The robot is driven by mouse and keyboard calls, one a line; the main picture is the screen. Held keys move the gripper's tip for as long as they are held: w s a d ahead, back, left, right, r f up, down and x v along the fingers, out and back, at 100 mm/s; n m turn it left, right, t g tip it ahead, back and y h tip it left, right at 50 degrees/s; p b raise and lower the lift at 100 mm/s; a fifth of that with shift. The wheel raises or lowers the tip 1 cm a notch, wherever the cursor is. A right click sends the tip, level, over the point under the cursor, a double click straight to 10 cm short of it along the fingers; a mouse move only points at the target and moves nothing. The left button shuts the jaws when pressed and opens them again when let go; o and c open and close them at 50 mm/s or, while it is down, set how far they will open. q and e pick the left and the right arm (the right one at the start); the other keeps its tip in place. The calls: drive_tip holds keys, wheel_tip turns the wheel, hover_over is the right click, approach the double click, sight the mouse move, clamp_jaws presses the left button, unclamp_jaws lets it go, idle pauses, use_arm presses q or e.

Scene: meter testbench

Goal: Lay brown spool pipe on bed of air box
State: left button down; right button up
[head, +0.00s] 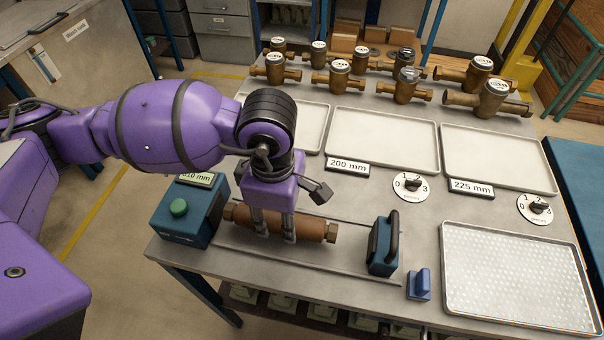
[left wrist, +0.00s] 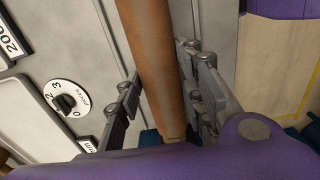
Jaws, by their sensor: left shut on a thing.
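The brown spool pipe (head: 308,228) lies level, its left end close beside the teal air box (head: 188,212) with a green button. My left gripper (head: 272,232) points down and is shut on the pipe around its middle. In the left wrist view the pipe (left wrist: 155,62) runs between the fingers of the gripper (left wrist: 165,95). The pipe is over the grey bed (head: 345,265), which runs from the air box to a teal end block with a black handle (head: 384,245). I cannot tell whether the pipe touches the bed. The fingers hide part of the pipe. My right gripper is not in view.
A small blue block (head: 420,285) stands right of the end block. A perforated tray (head: 520,278) lies at the front right. Pale trays (head: 382,138), label plates and dials (head: 411,187) lie behind the bed. Several brass meters (head: 340,78) stand at the back.

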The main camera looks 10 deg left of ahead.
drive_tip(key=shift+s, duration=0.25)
use_arm(q)
drive_tip(key=shift+f, duration=0.2)
drive_tip(key=shift+f+b, duration=0.3)
drive_tip(key=shift+f, duration=0.15)
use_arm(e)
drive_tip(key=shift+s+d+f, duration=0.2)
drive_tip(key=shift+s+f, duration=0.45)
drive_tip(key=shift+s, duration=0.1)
use_arm(q)
drive_tip(key=shift+f, duration=0.2)
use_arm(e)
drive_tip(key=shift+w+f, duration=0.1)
